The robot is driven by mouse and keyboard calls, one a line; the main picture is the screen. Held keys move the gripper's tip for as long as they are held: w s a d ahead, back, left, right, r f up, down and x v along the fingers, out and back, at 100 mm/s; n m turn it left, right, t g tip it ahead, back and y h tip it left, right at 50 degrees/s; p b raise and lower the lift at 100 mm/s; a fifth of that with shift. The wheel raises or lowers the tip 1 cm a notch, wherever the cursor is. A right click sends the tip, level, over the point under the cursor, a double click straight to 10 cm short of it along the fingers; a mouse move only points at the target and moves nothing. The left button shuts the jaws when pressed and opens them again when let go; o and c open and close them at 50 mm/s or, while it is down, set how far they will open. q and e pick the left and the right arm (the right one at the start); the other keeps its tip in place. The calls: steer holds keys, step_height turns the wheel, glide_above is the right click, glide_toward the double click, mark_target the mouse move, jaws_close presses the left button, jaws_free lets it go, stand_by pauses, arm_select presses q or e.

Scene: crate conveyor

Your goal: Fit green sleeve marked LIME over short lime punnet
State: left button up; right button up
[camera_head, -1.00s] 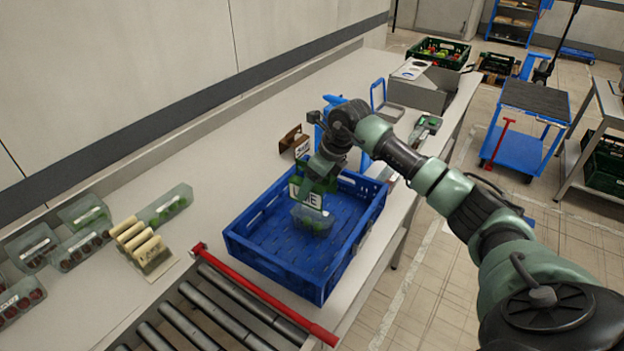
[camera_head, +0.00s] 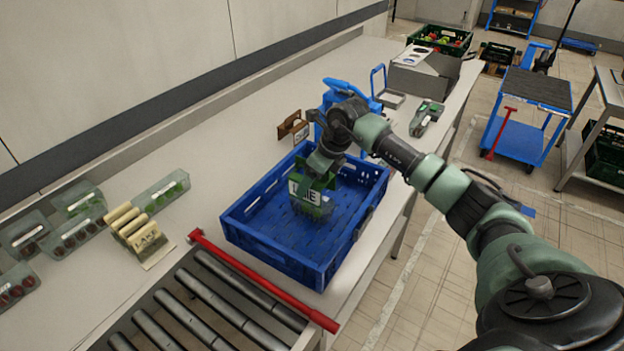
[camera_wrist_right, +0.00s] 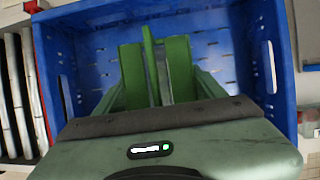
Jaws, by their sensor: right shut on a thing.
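The green sleeve (camera_head: 308,194), with a white label whose lettering is partly readable, is in the blue crate (camera_head: 268,252). My right gripper (camera_head: 318,176) is shut on it from above. The sleeve's green panels (camera_wrist_right: 180,62) show between my fingers in the right wrist view. The clear lime punnet (camera_head: 314,213) shows only a little at the sleeve's lower edge. The sleeve is low over it and hides most of it; I cannot tell whether it is fully around it. My left gripper is not in view.
Several punnets (camera_head: 80,235) and a row of beige sleeves (camera_head: 140,238) stand on the counter at left. A red bar (camera_head: 262,282) and rollers (camera_head: 190,310) lie in front of the crate. A brown holder (camera_head: 292,126) stands behind it. The crate floor around the punnet is clear.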

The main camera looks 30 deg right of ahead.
steer(key=shift+f, duration=0.15)
steer(key=shift+f+b, duration=1.35)
steer(key=shift+f, duration=0.15)
steer(key=shift+f, duration=0.2)
steer(key=shift+f+b, duration=0.9)
steer(key=shift+f, duration=0.35)
stand_by(0.3)
steer(key=shift+f+b, duration=0.75)
steer(key=shift+b, duration=0.1)
steer(key=shift+f, duration=0.15)
steer(key=o, duration=1.4)
steer(key=shift+c, duration=0.2)
